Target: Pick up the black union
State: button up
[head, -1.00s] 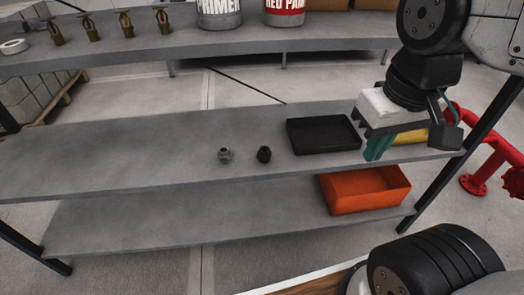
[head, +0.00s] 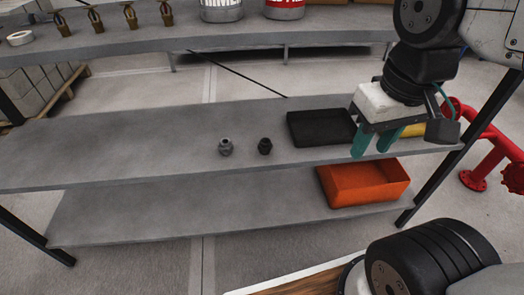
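The black union (head: 265,146) is a small dark fitting standing on the middle shelf (head: 120,150), left of a black tray. A similar grey union (head: 226,147) stands just left of it, with a small gap between them. My gripper (head: 374,145) is at the right, in front of the tray's right end, well to the right of the black union. Its two green fingers point down and are apart, with nothing seen between them.
The black tray (head: 318,143) lies right of the unions. A yellow object (head: 414,131) is partly hidden behind my gripper. An orange bin (head: 338,198) sits on the lower shelf. The upper shelf (head: 150,40) carries sprinkler heads and paint cans. The middle shelf's left is clear.

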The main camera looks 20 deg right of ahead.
aim_at(264, 146)
jog(key=k, duration=0.45)
jog(key=z, duration=1.1)
jog(key=i, duration=0.6)
jog(key=u, duration=0.85)
